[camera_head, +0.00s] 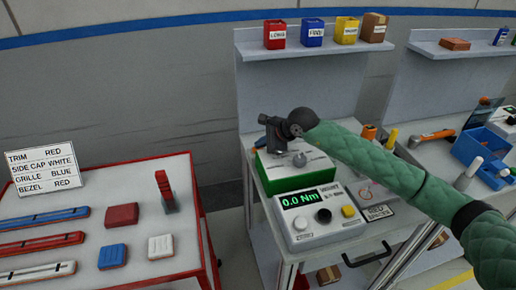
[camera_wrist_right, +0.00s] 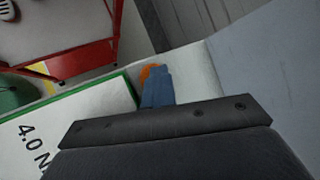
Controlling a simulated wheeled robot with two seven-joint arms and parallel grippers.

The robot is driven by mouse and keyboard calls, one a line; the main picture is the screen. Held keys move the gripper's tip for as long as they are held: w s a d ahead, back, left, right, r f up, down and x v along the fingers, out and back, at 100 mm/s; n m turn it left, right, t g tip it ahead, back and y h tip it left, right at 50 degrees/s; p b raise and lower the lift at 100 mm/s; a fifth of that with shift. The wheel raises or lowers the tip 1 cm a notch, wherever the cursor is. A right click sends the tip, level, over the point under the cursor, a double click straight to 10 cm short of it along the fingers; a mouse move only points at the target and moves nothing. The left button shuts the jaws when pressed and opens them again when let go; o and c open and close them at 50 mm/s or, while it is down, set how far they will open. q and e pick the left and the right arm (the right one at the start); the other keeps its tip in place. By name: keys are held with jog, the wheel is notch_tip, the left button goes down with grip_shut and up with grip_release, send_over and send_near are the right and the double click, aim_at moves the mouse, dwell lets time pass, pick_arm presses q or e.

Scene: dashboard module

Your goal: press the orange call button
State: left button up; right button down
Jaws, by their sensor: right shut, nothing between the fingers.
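The orange call button (camera_head: 259,143) shows as a small patch at the back left of the right-hand workbench, behind the green-edged box. My right gripper (camera_head: 268,143), on the green-sleeved arm, is shut and empty, its tip right beside the button. In the right wrist view the shut blue-grey fingers (camera_wrist_right: 158,87) lie over the button (camera_wrist_right: 149,72), and only an orange edge shows past them. I cannot tell whether the fingers touch it or whether it is pressed in. My left gripper is not in view.
The green-edged box (camera_head: 290,172) stands just in front of my gripper, with a torque display unit (camera_head: 318,212) reading 0.0 Nm nearer. A shelf (camera_head: 314,48) with bins is above. A red-framed table (camera_head: 185,245) with trim parts stands left, across a gap.

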jog(key=shift+r, duration=0.65)
jog(key=shift+r, duration=2.5)
